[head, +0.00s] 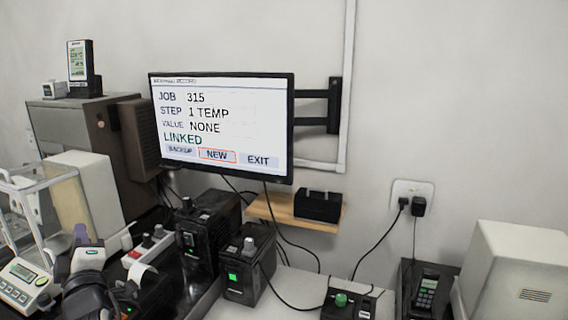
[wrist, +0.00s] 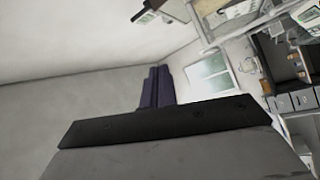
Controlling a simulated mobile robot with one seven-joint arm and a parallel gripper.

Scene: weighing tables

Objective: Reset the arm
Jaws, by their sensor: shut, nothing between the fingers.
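My gripper (wrist: 157,84) shows in the wrist view as two dark purple fingers pressed together, with nothing between them. They stand out against a plain pale wall, beyond the dark edge of my wrist. In the head view my white and black arm is at the lower left, in front of the bench equipment. A small purple part at its top (head: 81,232) looks like the fingers, raised close to the glass-sided case (head: 45,200). I cannot tell how far apart they are.
A wall monitor (head: 222,125) reads JOB 315, STEP 1 TEMP, VALUE NONE, LINKED. Black boxes with green lights (head: 249,265) stand right of my arm. A wooden shelf (head: 270,212) holds a black box. A balance (head: 24,283) is at far left. Cables hang below the monitor.

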